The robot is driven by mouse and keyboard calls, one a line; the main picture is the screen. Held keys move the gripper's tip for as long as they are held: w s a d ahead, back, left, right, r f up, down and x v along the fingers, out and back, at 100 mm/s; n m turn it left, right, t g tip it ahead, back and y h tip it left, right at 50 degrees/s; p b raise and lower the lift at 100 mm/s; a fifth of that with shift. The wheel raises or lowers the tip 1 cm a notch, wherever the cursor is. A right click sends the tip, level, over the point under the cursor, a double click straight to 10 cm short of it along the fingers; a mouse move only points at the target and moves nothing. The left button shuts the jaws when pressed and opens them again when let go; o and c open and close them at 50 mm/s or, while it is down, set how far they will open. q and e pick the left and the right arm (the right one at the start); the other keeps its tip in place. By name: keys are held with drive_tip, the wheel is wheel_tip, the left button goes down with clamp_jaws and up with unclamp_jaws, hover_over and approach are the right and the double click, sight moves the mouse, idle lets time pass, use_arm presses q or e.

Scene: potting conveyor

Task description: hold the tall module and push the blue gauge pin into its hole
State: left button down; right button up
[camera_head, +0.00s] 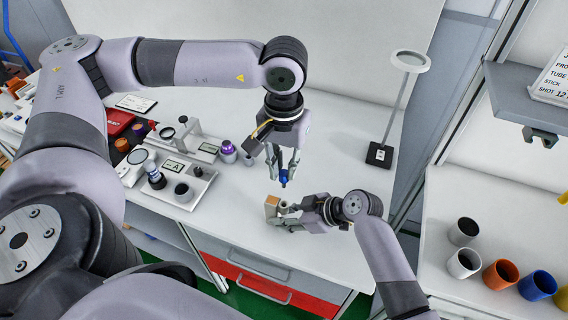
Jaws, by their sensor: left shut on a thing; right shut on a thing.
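My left gripper (283,166) points down over the middle of the white bench and is shut on the blue gauge pin (284,177). The pin hangs just above and slightly right of the tall module. The tall module (271,207) is a small tan block on the bench below. My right gripper (284,214) reaches in from the right, low over the bench, and is shut on the module. The module's hole cannot be made out at this size. The pin appears apart from the module.
On the bench (333,245) at left are instrument trays, small jars, a purple-topped container (228,151) and a red case (118,121). A lamp-like stand (380,154) stands at the back right. Several coloured cups, one orange (500,274), stand on a right shelf. Bench front is clear.

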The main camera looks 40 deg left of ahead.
sight(284, 186)
use_arm(q)
drive_tip(key=shift+f, duration=2.95)
drive_tip(key=shift+f, duration=1.75)
drive_tip(key=c, duration=1.4)
unclamp_jaws()
drive_tip(key=shift+c, duration=0.2)
wheel_tip(284, 186, up, 12)
drive_tip(key=shift+f, duration=0.1)
use_arm(e)
drive_tip(key=o, duration=1)
